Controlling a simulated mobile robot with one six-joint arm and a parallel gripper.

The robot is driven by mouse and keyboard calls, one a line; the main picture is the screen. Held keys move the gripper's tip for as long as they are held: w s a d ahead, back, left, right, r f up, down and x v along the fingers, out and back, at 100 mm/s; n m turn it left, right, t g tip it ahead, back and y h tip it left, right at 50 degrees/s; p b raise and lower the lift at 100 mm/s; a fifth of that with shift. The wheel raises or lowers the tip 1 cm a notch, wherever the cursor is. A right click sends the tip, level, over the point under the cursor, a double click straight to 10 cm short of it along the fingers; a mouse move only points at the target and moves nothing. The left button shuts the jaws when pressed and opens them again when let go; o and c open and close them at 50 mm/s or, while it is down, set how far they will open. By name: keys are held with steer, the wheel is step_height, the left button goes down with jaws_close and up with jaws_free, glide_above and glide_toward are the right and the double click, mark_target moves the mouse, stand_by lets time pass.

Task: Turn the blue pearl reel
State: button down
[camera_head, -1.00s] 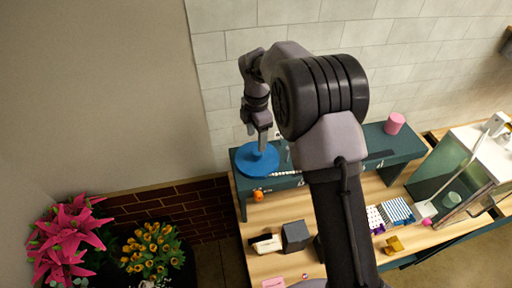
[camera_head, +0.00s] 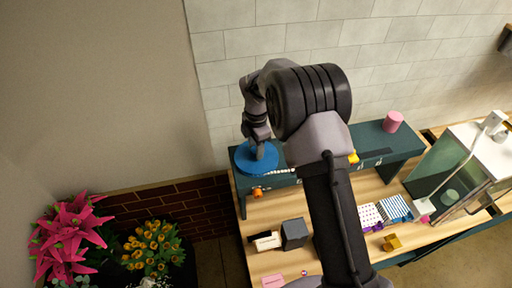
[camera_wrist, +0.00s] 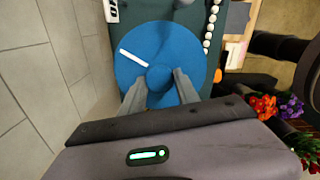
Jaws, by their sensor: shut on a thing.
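The blue pearl reel (camera_head: 243,163) is a flat blue disc on the left end of the dark green shelf. In the wrist view the reel (camera_wrist: 184,50) shows a round central knob (camera_wrist: 159,77) and a white stripe (camera_wrist: 134,58) at its upper left. My gripper (camera_head: 257,152) reaches down onto the reel from above. In the wrist view its two fingers (camera_wrist: 159,88) stand on either side of the knob, shut on it. A string of white pearls (camera_wrist: 211,25) lies beside the reel.
The dark green shelf (camera_head: 372,137) stands above a wooden worktable (camera_head: 262,214). A pink cup (camera_head: 393,121) is at its right end. An orange knob (camera_head: 257,192) sits below the reel. Pink flowers (camera_head: 70,233) and yellow flowers (camera_head: 153,246) stand at lower left. A tiled wall is behind.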

stand_by(0.4)
steer(key=m+b, duration=0.2)
steer(key=m, duration=0.2)
steer(key=shift+f+m, duration=0.1)
steer(key=shift+m, duration=0.3)
steer(key=m+b, duration=0.2)
steer(key=m, duration=0.3)
steer(key=shift+m, duration=0.3)
steer(key=m+b, duration=0.1)
steer(key=m, duration=0.3)
steer(key=shift+w+b, duration=0.1)
steer(key=shift+b, duration=0.2)
steer(key=m+b, duration=0.1)
steer(key=m, duration=0.4)
steer(key=shift+m, duration=0.3)
steer(key=c, duration=0.9)
jaws_free()
